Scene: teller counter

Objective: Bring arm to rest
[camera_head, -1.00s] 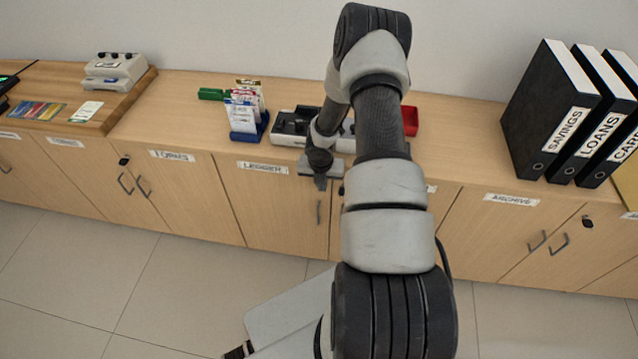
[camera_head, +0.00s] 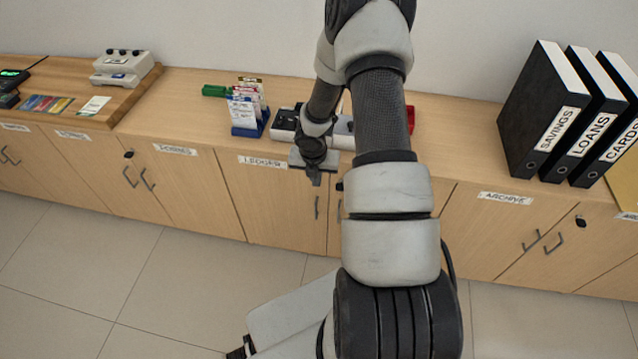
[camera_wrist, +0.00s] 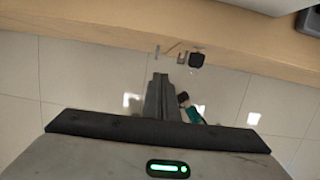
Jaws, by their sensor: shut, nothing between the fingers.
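My arm reaches up and forward through the middle of the head view and bends down at its far end. My gripper (camera_head: 315,178) hangs in front of the counter's front edge, near the LEDGER label. In the wrist view my gripper (camera_wrist: 158,82) shows its fingers together, with nothing between them. It points down toward the floor tiles, apart from the cabinet fronts as far as I can tell. My arm hides part of the counter top behind it.
The wooden counter (camera_head: 185,92) runs along the wall. On it stand a card holder (camera_head: 247,110), black binders (camera_head: 545,110), a grey device (camera_head: 122,67) and a partly hidden red item (camera_head: 411,118). Cabinet doors with handles line the front. The tiled floor (camera_head: 130,270) is clear.

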